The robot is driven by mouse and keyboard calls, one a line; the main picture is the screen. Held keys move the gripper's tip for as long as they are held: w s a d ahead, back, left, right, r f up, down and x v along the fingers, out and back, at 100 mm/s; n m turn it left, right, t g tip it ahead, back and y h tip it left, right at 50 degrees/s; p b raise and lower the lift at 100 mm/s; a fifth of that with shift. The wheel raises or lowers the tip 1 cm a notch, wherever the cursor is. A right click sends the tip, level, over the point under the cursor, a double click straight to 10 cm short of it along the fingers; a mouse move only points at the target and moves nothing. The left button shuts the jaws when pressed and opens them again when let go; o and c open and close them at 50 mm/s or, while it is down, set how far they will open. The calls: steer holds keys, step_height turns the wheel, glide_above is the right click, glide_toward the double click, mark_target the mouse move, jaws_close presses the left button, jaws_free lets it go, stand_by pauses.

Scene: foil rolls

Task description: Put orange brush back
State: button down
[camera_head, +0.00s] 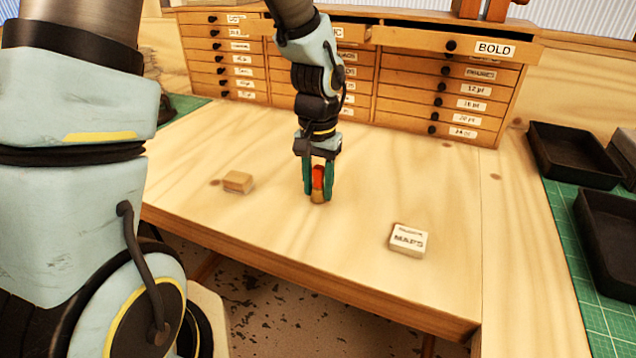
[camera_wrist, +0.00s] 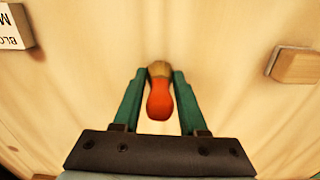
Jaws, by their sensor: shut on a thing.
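The orange brush (camera_head: 318,184) is a small piece with an orange-red handle and a tan end. My gripper (camera_head: 317,196) points down over the middle of the wooden table and is shut on the brush, one green finger on each side. The brush is upright in the head view, tan end down, at or just above the tabletop; I cannot tell whether it touches. In the wrist view the brush (camera_wrist: 159,98) lies between the fingertips of my gripper (camera_wrist: 159,78), with its tan end farthest from the palm.
A wooden block (camera_head: 238,182) lies left of the gripper, and a white block labelled MAPS (camera_head: 409,240) lies to the right. A wooden cabinet of labelled drawers (camera_head: 440,95) stands along the back. Black trays (camera_head: 572,155) sit on a green mat (camera_head: 575,235) at right. The tabletop between is clear.

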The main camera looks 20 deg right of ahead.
steer(key=shift+f, duration=0.2)
steer(key=shift+c, duration=2.2)
jaws_free()
steer(key=shift+r, duration=0.1)
step_height(320, 180, up, 12)
steer(key=shift+r+b, duration=0.15)
steer(key=shift+b, duration=0.65)
steer(key=a+f+n, duration=0.3)
steer(key=a, duration=0.9)
steer(key=w+a+f+n+t, duration=0.1)
steer(key=a+f+n, duration=0.3)
steer(key=a, duration=0.9)
steer(key=shift+w+f+t, duration=0.2)
steer(key=shift+f+t, duration=0.05)
steer(key=shift+t, duration=0.05)
steer(key=shift+a, duration=0.1)
